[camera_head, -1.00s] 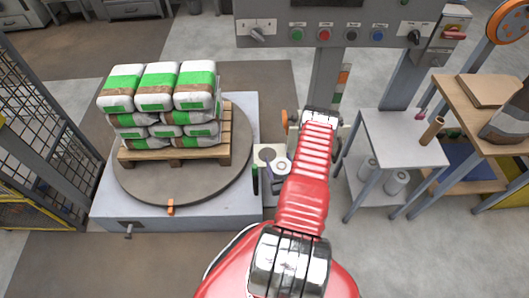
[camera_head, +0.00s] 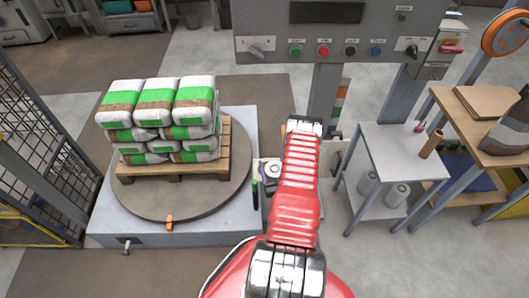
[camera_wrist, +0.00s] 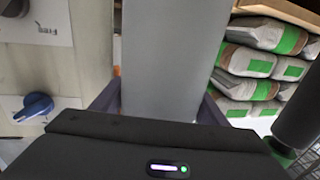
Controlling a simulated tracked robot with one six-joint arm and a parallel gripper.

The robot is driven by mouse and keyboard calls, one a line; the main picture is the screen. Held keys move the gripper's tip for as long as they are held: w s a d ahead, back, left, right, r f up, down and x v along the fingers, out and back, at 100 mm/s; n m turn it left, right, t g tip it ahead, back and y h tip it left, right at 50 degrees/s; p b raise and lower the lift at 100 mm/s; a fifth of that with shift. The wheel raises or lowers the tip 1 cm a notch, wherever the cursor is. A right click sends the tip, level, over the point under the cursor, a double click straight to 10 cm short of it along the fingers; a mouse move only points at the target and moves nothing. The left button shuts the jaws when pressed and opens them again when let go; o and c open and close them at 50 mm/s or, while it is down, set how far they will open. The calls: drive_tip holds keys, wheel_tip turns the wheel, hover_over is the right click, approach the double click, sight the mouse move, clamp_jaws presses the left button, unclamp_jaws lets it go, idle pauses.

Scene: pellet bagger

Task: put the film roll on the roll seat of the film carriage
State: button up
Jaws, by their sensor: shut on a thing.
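My gripper (camera_wrist: 158,104) is shut on the film roll, a plain grey body (camera_wrist: 170,55) filling the middle of the wrist view between the two dark fingers. In the head view the film roll (camera_head: 272,170) shows as a pale ring with a dark core, just left of my red arm. It is over or beside a small pale unit (camera_head: 269,155) right of the turntable, which looks like the film carriage. The roll seat is not clearly visible, and I cannot tell whether the roll touches it. My arm hides part of this area.
The turntable (camera_head: 140,208) with stacked bags (camera_head: 160,105) on a pallet stands close left. A panel with a blue knob (camera_wrist: 38,104) is left in the wrist view. A side table (camera_head: 395,145) stands right.

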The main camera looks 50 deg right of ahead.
drive_tip(key=x, duration=1.2)
drive_tip(key=shift+w+d, duration=0.1)
drive_tip(key=shift+w+d+f, duration=0.1)
drive_tip(key=shift+w+f, duration=0.05)
drive_tip(key=shift+f, duration=0.7)
drive_tip(key=shift+w+d+f, duration=0.1)
drive_tip(key=shift+f, duration=0.75)
drive_tip(key=o, duration=1.6)
drive_tip(key=shift+f, duration=0.15)
